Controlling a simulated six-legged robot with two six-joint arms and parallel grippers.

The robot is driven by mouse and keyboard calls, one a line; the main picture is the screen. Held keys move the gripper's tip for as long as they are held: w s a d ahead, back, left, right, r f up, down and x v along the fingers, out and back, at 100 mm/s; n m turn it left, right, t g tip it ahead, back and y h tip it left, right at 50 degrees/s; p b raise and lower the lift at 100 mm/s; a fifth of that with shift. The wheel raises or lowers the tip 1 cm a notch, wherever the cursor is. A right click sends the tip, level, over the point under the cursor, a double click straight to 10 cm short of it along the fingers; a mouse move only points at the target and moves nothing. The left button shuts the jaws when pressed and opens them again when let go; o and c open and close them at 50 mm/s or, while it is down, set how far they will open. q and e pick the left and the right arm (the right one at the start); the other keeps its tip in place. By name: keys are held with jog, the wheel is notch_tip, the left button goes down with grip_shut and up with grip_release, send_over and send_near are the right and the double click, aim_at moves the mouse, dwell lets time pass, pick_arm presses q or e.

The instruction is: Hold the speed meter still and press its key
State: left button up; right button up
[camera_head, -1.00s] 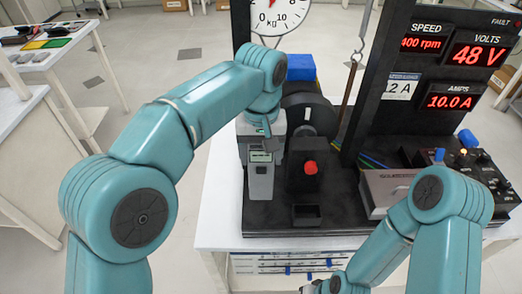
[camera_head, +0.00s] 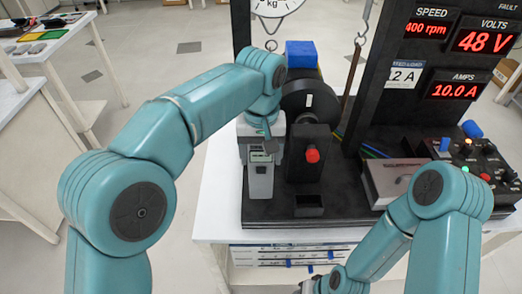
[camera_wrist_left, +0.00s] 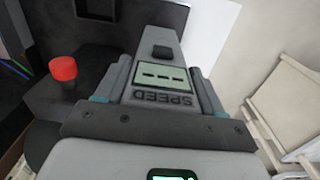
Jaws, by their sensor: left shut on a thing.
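The speed meter (camera_head: 260,181) is a grey upright device on the black rig base, left of the red knob. In the left wrist view, the meter (camera_wrist_left: 150,98) shows a "SPEED" label, a display (camera_wrist_left: 163,77) reading dashes and a dark square key (camera_wrist_left: 162,52). My left gripper (camera_head: 262,152) is shut on the meter, with a finger along each side in the wrist view (camera_wrist_left: 158,90). Nothing touches the key. Only a small part of my right gripper (camera_head: 312,286) shows at the bottom edge of the head view; its fingers are not clear.
A red knob (camera_head: 312,155) on a black block and a dark disc (camera_head: 308,100) with a white mark stand beside the meter. A panel (camera_head: 440,60) shows 400 rpm, 48 V and 10.0 A. A control box (camera_head: 475,165) is at right.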

aim_at(261, 164)
pick_arm(q)
jog(key=shift+f+b, duration=1)
jog(key=shift+f, duration=0.7)
jog(key=shift+s+f, duration=0.1)
jog(key=shift+f, duration=0.2)
dwell(0.6)
jog(key=o, duration=1.7)
jog(key=shift+o, duration=0.3)
jog(key=shift+r, duration=0.3)
notch_tip(261, 164, up, 9)
jog(key=shift+r, duration=0.1)
jog(key=shift+w+r, duration=0.3)
jog(key=shift+r, duration=0.25)
jog(key=shift+s+r, duration=0.15)
jog(key=shift+r, duration=0.5)
